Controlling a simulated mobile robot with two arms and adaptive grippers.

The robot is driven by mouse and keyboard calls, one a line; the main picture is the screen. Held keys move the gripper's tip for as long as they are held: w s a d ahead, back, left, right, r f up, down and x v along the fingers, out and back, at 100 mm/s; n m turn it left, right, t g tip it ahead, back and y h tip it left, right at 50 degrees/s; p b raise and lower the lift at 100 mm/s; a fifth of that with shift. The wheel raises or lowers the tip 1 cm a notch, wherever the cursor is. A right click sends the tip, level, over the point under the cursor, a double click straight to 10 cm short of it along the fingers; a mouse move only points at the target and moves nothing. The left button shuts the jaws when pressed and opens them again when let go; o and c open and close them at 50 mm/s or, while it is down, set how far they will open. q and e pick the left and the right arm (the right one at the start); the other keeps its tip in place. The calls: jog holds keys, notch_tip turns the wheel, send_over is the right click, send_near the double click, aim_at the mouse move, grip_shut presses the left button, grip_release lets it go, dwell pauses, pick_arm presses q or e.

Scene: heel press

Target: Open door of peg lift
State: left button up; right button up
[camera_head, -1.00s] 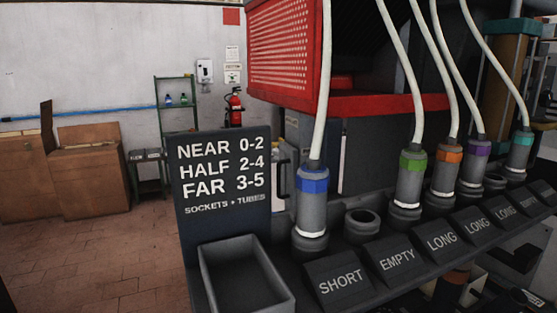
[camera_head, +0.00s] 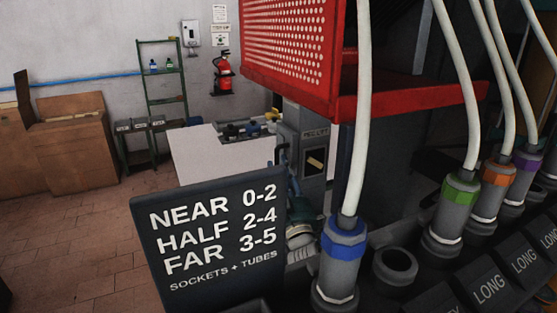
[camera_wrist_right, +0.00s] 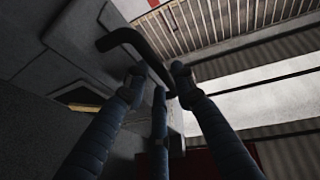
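The peg lift (camera_head: 317,140) is a grey cabinet with a small label and a dark slot showing something yellowish, behind the black sign in the head view. Its dark bent handle (camera_wrist_right: 130,40) crosses the upper middle of the right wrist view. My right gripper (camera_head: 291,182) is at the cabinet's left front, partly hidden by the sign. In the wrist view the blue-grey fingers of the right gripper (camera_wrist_right: 157,84) are spread, with the handle's lower end between the tips. Contact cannot be told. The door looks shut, though its edges are hard to see. My left gripper is not in view.
The black sign (camera_head: 215,235) and a row of sockets with tubes, such as the blue-collared one (camera_head: 342,255), stand in front. A red perforated cover (camera_head: 290,45) overhangs the lift. A white table (camera_head: 215,155) stands behind, left of the lift. Floor at left is clear.

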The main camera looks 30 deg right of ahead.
jog(key=shift+x, duration=1.15)
grip_shut()
